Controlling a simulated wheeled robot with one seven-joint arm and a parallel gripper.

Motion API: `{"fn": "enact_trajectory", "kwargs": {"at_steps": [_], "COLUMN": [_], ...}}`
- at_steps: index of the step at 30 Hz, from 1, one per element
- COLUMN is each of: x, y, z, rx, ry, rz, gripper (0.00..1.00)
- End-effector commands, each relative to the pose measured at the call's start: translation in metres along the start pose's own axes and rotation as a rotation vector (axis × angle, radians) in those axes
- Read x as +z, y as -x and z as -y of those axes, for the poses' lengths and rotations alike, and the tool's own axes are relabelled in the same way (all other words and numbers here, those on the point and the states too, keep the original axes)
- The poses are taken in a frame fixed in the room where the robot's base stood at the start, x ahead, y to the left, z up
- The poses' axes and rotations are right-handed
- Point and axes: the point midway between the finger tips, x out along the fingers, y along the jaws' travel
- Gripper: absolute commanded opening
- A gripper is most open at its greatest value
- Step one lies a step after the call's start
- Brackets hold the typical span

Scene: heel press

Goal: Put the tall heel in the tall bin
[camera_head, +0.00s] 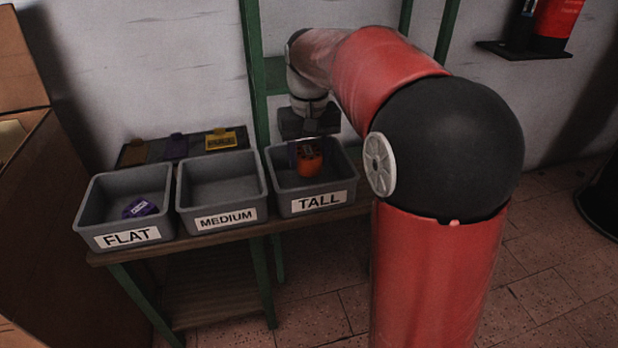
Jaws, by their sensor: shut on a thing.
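The tall bin (345,190) is a grey open box with a TALL label, at the right of a row of bins on a table. My gripper (310,146) points down over this bin. It is shut on an orange heel (309,164), which shows inside the bin's outline below the fingers. Whether the heel touches the bin floor I cannot tell. The fingers partly hide the heel's upper part.
The medium bin (186,208) is empty. The flat bin (84,221) holds a purple heel (141,208). Behind them is a dark rack (133,154) with brown, purple and yellow pieces. A green post (254,70) stands behind the bins. Cardboard boxes (40,200) stand at left.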

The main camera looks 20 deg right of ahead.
Motion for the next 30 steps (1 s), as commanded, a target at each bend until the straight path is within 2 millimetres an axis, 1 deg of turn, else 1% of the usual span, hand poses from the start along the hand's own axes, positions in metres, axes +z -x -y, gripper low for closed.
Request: {"fn": "enact_trajectory", "kwargs": {"at_steps": [1,5,12,24,25,29,30], "x": [0.0,0.0,0.0,0.0,0.0,0.0,0.0], "y": [-0.005,-0.012,-0.047,-0.052,-0.052,-0.051,-0.051], "z": [0.0,0.0,0.0,0.0,0.0,0.0,0.0], "rx": [0.0,0.0,0.0,0.0,0.0,0.0,0.0], "ry": [0.0,0.0,0.0,0.0,0.0,0.0,0.0], "rz": [0.001,0.0,0.001,-0.001,-0.001,0.0,0.0], "gripper": [0.25,0.25,0.25,0.25,0.55,0.72,0.73]}}
